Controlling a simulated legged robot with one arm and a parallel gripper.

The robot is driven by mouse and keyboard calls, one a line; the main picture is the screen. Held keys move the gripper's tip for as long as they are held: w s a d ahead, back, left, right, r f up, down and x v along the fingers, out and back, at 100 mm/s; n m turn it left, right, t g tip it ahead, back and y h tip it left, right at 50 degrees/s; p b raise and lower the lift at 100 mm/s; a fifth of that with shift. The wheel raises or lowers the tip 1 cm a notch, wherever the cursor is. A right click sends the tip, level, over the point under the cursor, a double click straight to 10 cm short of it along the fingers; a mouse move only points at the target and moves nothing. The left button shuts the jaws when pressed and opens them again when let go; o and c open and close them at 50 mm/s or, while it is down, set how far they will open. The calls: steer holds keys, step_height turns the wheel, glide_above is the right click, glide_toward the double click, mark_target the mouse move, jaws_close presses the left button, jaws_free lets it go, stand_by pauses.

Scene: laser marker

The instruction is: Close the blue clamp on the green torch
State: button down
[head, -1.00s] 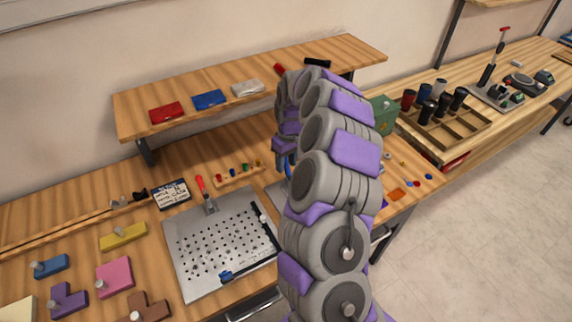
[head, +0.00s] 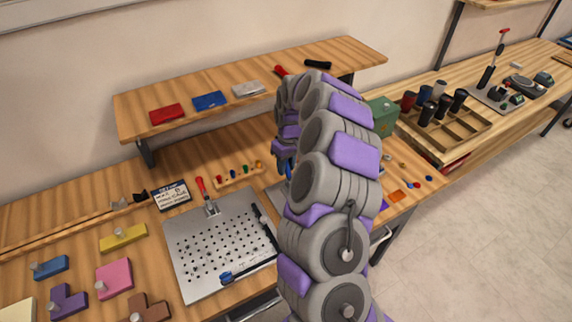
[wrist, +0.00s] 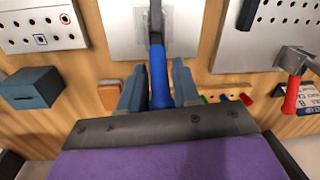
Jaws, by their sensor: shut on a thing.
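The blue clamp's handle (wrist: 159,82) runs between the two fingers of my gripper (wrist: 158,68) in the wrist view. The gripper is shut on it. The handle joins a dark metal lever (wrist: 156,22) that reaches up over a pale metal plate. In the head view only a sliver of the blue handle (head: 289,168) shows beside my gripper (head: 283,150); my arm hides most of the clamp. I cannot make out the green torch in either view.
A red-handled clamp (head: 202,188) stands at the back of the perforated plate (head: 195,235), left of my arm. A small rack of coloured pieces (head: 238,175) lies close by. A shelf (head: 290,80) spans behind. A green box (head: 384,115) stands right of my arm.

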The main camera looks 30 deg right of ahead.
stand_by(0.3)
steer(key=shift+s+r+t, duration=0.2)
steer(key=shift+s+t, duration=0.35)
steer(key=shift+t, duration=0.65)
steer(key=shift+s+t+b, duration=0.85)
steer(key=shift+t, duration=0.55)
steer(key=c, duration=1)
jaws_free()
steer(key=shift+d, duration=0.1)
steer(key=shift+c, duration=0.2)
steer(key=shift+r, duration=0.15)
